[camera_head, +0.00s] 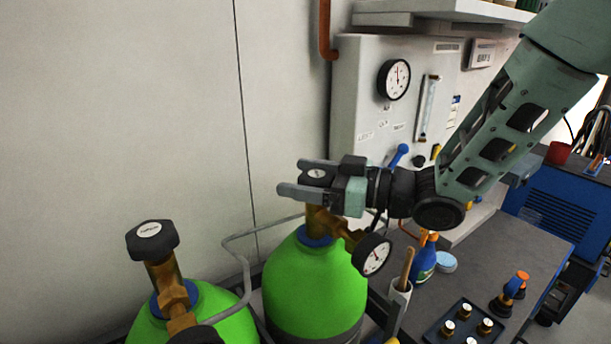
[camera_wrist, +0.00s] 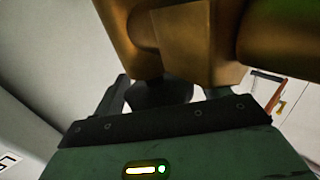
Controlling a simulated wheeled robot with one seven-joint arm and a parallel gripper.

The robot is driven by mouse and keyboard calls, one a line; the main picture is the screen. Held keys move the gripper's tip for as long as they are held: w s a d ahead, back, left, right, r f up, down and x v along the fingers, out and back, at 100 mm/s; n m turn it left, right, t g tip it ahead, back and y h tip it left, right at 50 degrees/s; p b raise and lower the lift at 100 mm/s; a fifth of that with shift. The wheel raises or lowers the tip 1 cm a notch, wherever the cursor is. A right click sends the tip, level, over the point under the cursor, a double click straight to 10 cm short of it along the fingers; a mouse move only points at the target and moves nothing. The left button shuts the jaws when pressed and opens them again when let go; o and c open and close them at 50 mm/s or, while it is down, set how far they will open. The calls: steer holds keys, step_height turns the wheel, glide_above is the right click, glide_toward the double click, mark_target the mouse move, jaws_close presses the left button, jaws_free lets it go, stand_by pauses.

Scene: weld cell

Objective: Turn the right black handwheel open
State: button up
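The right black handwheel (camera_head: 317,175) sits on the brass valve of the right green cylinder (camera_head: 306,274). My gripper (camera_head: 294,178) comes in from the right, level with the handwheel. Its two grey fingers lie on either side of the handwheel, and the tips reach past it. I cannot tell whether both fingers press on it. In the wrist view the black handwheel (camera_wrist: 160,93) shows partly below the large brass valve body (camera_wrist: 165,35); one dark finger shows left of it, and the other side is unclear.
A left green cylinder (camera_head: 225,308) carries another black handwheel (camera_head: 152,240). A pressure gauge (camera_head: 372,254) hangs off the right valve under my arm. A grey cart top (camera_head: 490,258) with a bottle (camera_head: 424,260) and a fittings tray (camera_head: 437,331) stands right. A wall panel (camera_head: 352,110) is behind.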

steer(key=c, duration=0.9)
steer(key=shift+o, duration=0.2)
steer(key=shift+n+g, duration=0.4)
steer(key=shift+g, duration=0.2)
steer(key=n+g, duration=0.1)
steer(key=g, duration=0.1)
steer(key=n+g+p, duration=0.1)
steer(key=n+g, duration=0.2)
steer(key=g, duration=0.2)
steer(key=shift+s+n+y, duration=0.35)
steer(key=shift+n+y, duration=0.05)
steer(key=n+g+h, duration=0.1)
steer(key=n+g, duration=0.1)
steer(key=g, duration=0.2)
steer(key=shift+s+p, duration=0.2)
steer(key=shift+p, duration=0.1)
steer(key=shift+s+d+n+g+h, duration=0.15)
steer(key=shift+n+g+h, duration=0.35)
steer(key=shift+n+g, duration=0.45)
steer(key=shift+s+n+g+h, duration=0.1)
steer(key=shift+n+g+h, duration=0.4)
steer(key=shift+n+g, duration=0.4)
steer(key=shift+g, duration=0.35)
steer(key=o, duration=1)
